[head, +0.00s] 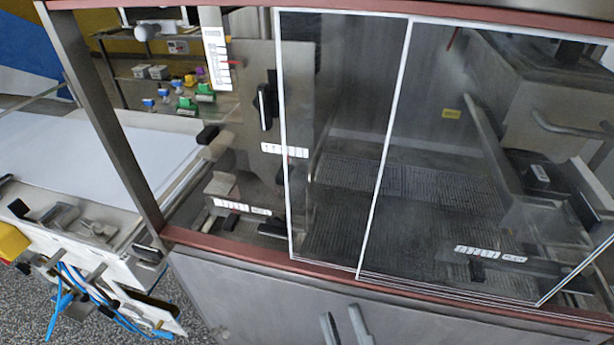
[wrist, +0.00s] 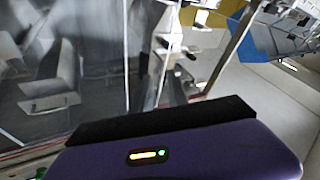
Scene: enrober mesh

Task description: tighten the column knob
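In the head view, a grey upright column plate (head: 245,100) stands at the left end of the machine, beside a white scale strip (head: 217,58). A dark upright handle (head: 264,107) is on the plate's face. A black knob (head: 207,134) sticks out at the plate's lower left. I cannot tell for sure which of these is the column knob, or how tight it is. In the wrist view, a purple housing with a black edge (wrist: 180,150), seemingly part of my gripper, fills the bottom.
Clear panels with white edges (head: 390,150) cover the machine's middle and right. A red-brown sill (head: 230,248) runs along the front, and a slanted metal post (head: 105,125) stands at the left. A white belt (head: 85,150) lies beyond it. Coloured clamps (head: 187,103) sit on a rear shelf.

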